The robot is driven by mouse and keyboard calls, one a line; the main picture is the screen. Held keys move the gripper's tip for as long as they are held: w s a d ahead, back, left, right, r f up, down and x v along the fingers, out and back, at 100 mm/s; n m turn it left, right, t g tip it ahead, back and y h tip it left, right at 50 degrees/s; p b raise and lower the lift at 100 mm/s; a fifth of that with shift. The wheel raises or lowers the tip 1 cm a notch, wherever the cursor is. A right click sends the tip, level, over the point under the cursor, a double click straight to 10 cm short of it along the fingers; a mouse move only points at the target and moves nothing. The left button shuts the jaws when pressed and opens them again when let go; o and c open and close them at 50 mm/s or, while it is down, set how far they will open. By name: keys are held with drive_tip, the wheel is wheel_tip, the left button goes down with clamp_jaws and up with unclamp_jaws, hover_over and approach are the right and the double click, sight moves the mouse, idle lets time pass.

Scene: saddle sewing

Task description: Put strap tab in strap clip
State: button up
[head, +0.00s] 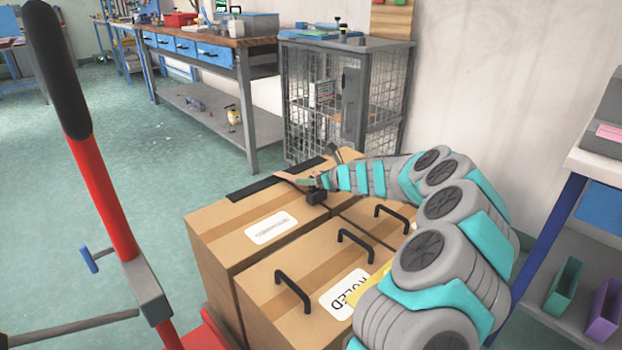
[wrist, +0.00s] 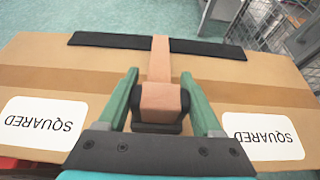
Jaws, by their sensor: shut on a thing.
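The tan strap (wrist: 160,55) runs over the far edge of a cardboard box, across a black strip, toward my gripper. Its wider tab (wrist: 160,95) lies between the two green fingers of my gripper (wrist: 159,78), which is shut on it. The black strap clip (wrist: 158,128) is right at the near end of the tab, partly hidden by the tab and gripper. I cannot tell whether the tab is inside it. In the head view, my gripper (head: 309,183) is low over the boxes, with the black clip (head: 317,197) just below it.
Cardboard boxes (head: 215,235) stand close together on a red cart, some with black handles (head: 356,245). A black strip (wrist: 100,40) lies along the box's far edge. A wire cage cabinet (head: 340,90) and a workbench (head: 215,50) stand behind. A shelf (head: 590,250) is at right.

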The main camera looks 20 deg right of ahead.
drive_tip(key=o, duration=1.4)
drive_tip(key=shift+r, duration=0.1)
drive_tip(key=v, duration=1.2)
